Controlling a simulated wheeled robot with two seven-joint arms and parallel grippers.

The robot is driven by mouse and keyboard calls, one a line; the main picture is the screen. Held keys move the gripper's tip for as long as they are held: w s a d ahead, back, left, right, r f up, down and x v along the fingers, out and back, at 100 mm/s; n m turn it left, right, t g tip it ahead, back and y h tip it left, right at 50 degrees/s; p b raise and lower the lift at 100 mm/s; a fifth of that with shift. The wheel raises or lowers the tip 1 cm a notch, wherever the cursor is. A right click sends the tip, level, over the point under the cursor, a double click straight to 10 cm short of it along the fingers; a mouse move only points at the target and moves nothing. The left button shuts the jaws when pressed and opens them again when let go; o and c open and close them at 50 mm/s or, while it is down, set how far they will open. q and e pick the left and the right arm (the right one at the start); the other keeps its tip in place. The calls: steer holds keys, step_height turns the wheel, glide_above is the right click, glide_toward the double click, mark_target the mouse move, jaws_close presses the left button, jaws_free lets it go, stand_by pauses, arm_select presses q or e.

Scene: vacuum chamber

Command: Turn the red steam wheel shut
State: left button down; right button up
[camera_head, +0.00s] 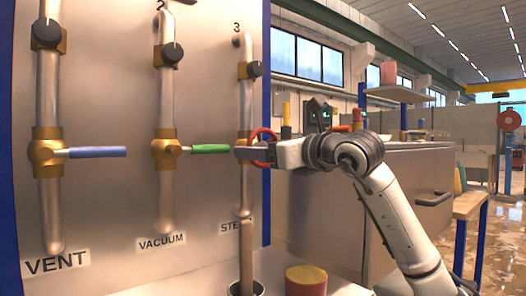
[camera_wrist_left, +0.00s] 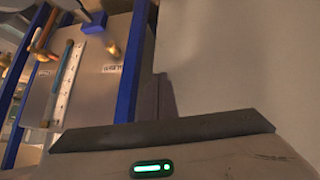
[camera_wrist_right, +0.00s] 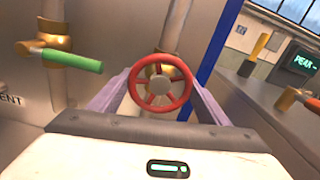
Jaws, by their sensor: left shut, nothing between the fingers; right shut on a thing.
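The red steam wheel (camera_wrist_right: 161,104) is on the third pipe, above the partly hidden steam label (camera_head: 230,226). In the head view the wheel (camera_head: 262,134) is partly hidden by my right gripper (camera_head: 256,153). The right wrist view shows my right gripper's two purple-grey fingers on either side of the wheel, shut on it. My left gripper (camera_wrist_left: 158,98) is out of the head view; its wrist view shows its fingers together and empty beside a blue post.
Left of the wheel are the green vacuum handle (camera_head: 210,149) and the blue vent handle (camera_head: 98,152), both level. A red and yellow pot (camera_head: 306,280) stands below my right arm. A metal cabinet (camera_head: 410,190) is at the right.

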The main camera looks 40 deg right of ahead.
steer(key=shift+a+m, duration=0.1)
steer(key=shift+m, duration=1.8)
steer(key=o, duration=1.1)
steer(key=shift+c, duration=0.2)
steer(key=s+a+b, duration=0.1)
steer(key=s+b, duration=0.1)
steer(key=s, duration=0.8)
steer(key=shift+s, duration=0.15)
